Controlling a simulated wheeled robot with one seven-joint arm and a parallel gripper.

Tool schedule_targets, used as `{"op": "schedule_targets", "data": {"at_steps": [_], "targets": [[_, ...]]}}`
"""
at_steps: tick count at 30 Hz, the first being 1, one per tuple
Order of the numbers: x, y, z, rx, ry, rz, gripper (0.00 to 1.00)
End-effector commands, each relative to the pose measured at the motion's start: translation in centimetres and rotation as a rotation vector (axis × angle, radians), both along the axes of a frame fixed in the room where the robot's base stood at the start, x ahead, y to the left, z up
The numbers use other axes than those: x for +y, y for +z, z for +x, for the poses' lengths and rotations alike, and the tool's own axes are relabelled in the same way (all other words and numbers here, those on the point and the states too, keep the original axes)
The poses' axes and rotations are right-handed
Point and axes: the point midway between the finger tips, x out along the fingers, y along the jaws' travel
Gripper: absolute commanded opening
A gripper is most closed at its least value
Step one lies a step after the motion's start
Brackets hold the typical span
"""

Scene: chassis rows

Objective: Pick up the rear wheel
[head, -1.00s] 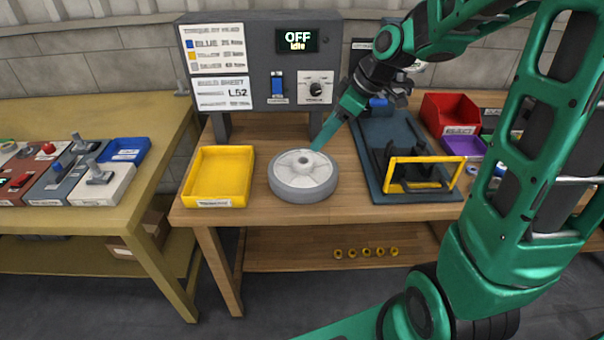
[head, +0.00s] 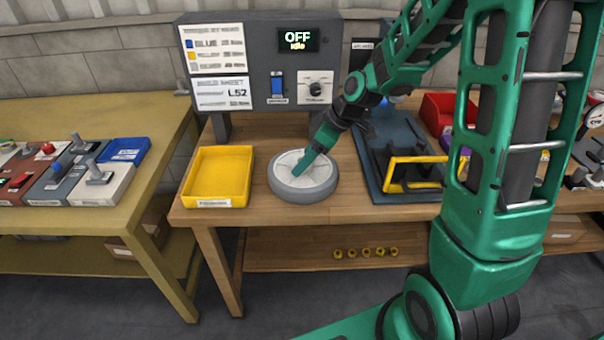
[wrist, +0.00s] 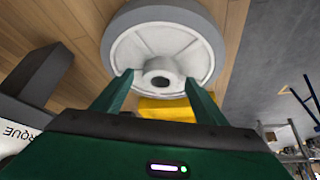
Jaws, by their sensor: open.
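The wheel (head: 290,184), grey-rimmed with a pale disc and a raised hub, lies flat on the wooden bench between the yellow tray and the dark blue fixture. My gripper (head: 298,170) is over the wheel, its fingers angled down toward the hub. In the wrist view the wheel (wrist: 165,20) fills the top middle, and the hub with its dark hole shows between the two green fingertips. My gripper (wrist: 158,82) is open there, one finger on each side of the hub. I cannot tell whether the fingers touch it.
A yellow tray (head: 218,177) stands left of the wheel. A dark blue fixture with a yellow handle (head: 418,173) is to the right. A grey control panel (head: 262,62) reading OFF Idle stands behind. Several small yellow rings (head: 365,252) sit on the lower shelf.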

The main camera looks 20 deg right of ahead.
Motion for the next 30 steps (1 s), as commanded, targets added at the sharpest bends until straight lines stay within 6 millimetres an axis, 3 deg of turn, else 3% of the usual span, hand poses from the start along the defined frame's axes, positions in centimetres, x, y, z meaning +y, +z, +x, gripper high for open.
{"op": "schedule_targets", "data": {"at_steps": [7, 15, 30], "targets": [[0.1, -0.1, 0.1, 0.000, 0.000, 0.000, 0.66], [0.0, -0.1, 0.1, -0.001, 0.000, -0.001, 0.02], [0.1, 1.0, 0.2, -0.006, 0.001, 0.000, 0.00]]}}
